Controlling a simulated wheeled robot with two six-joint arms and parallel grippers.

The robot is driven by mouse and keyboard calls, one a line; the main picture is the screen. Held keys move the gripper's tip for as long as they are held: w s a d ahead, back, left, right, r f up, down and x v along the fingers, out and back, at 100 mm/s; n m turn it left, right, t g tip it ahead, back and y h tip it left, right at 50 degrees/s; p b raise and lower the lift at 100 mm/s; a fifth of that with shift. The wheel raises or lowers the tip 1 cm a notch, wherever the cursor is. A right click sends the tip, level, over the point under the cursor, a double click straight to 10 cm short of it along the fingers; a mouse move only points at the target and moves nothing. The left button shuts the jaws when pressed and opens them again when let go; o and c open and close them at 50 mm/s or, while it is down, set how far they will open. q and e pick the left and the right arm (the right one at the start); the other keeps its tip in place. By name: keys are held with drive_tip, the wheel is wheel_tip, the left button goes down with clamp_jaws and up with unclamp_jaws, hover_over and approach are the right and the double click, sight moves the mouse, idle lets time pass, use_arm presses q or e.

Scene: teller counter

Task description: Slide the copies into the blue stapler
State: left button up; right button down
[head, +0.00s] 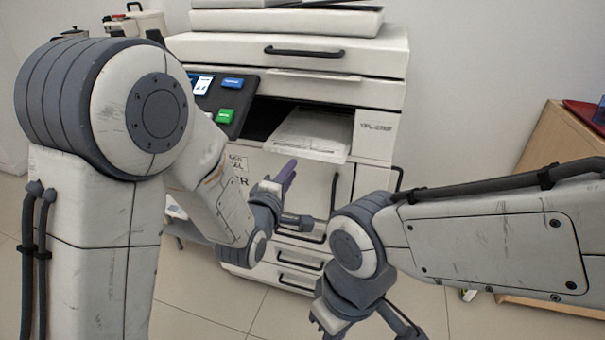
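The copies (312,133) are pale sheets lying in the output slot of the white copier (376,128), partly sticking out of its front. My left gripper (293,198) is open and empty in front of the copier, below and a little left of the sheets, not touching them. My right gripper (400,322) is low at the bottom edge, partly cut off, so its opening cannot be told. A small blue object (600,114) at the right edge may be the stapler; it is mostly out of frame.
A wooden cabinet (548,145) stands at the right with a red item (583,112) on top. The copier's control panel (225,100) juts out left of the slot. Door and drawer handles stick out below. Tiled floor lies between copier and cabinet.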

sight(301, 152)
use_arm(q)
drive_tip(key=shift+n+t, duration=0.4)
drive_tip(key=shift+t, duration=0.1)
drive_tip(key=x, duration=0.3)
drive_tip(key=p+x, duration=0.1)
drive_tip(key=x, duration=0.4)
drive_tip(key=shift+w+a+f, duration=0.2)
drive_tip(key=shift+w+f, duration=0.1)
drive_tip(key=shift+w, duration=0.15)
drive_tip(key=shift+w+d, duration=0.25)
drive_tip(key=shift+w, duration=0.45)
clamp_jaws()
drive_tip(key=shift+r, duration=0.1)
use_arm(e)
drive_tip(key=shift+r, duration=0.1)
